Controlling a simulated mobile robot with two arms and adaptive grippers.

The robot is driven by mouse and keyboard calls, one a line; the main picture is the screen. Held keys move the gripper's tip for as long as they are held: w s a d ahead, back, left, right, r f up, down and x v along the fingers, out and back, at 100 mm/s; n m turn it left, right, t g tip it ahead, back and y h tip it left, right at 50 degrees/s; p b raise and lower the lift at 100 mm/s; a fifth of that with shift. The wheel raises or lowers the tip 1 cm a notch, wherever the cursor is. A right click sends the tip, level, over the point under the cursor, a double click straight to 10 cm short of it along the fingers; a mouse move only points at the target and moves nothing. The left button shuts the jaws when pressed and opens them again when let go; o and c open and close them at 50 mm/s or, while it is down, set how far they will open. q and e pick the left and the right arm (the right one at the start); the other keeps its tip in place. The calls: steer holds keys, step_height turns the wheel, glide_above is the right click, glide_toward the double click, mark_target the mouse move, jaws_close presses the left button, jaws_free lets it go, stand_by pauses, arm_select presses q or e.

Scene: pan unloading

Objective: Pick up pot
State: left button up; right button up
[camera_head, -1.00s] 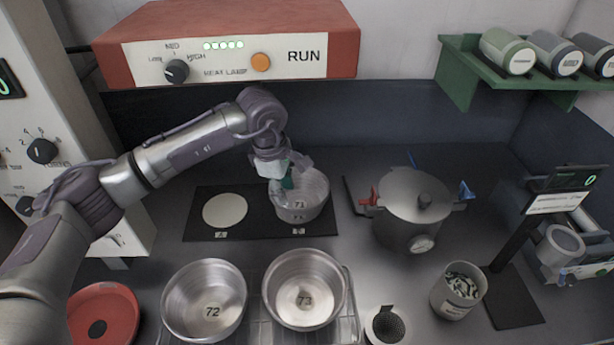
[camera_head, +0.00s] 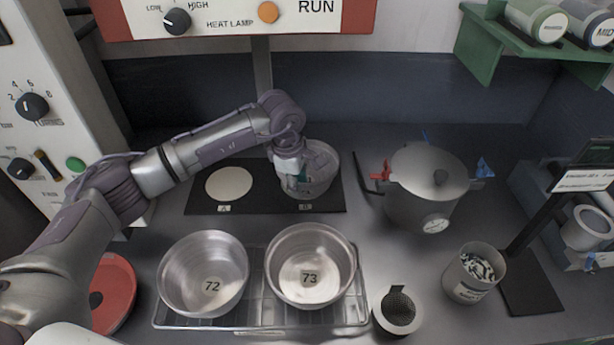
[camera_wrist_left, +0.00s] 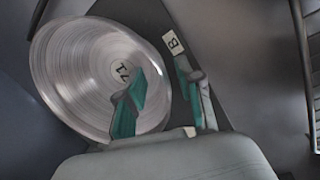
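A steel pot marked 71 (camera_head: 328,172) stands upright on the spot labelled B of a black mat (camera_head: 262,200). It also shows in the left wrist view (camera_wrist_left: 80,75), with its inside and number visible. My left gripper (camera_head: 293,188) is at the pot's left rim. In the left wrist view my left gripper (camera_wrist_left: 162,70) has its two teal fingers apart, one over the pot's inside and one outside the wall, with the rim between them. Whether a finger touches the wall cannot be told. The arm hides part of the pot's left side. My right gripper is not in view.
A lidded pot with a dial (camera_head: 415,205) stands to the right. Steel bowls 72 (camera_head: 180,275) and 73 (camera_head: 285,250) sit on a wire rack (camera_head: 250,322) in front. A white disc (camera_head: 229,184) marks spot A. A heat lamp box (camera_head: 235,20) hangs above.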

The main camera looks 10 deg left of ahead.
arm_select(q)
steer(key=f, duration=0.1)
steer(key=f+b, duration=0.1)
steer(key=f, duration=0.1)
steer(key=shift+w+f, duration=0.25)
steer(key=shift+f, duration=0.15)
steer(key=shift+d+r, duration=0.1)
steer(key=shift+r, duration=0.05)
jaws_close()
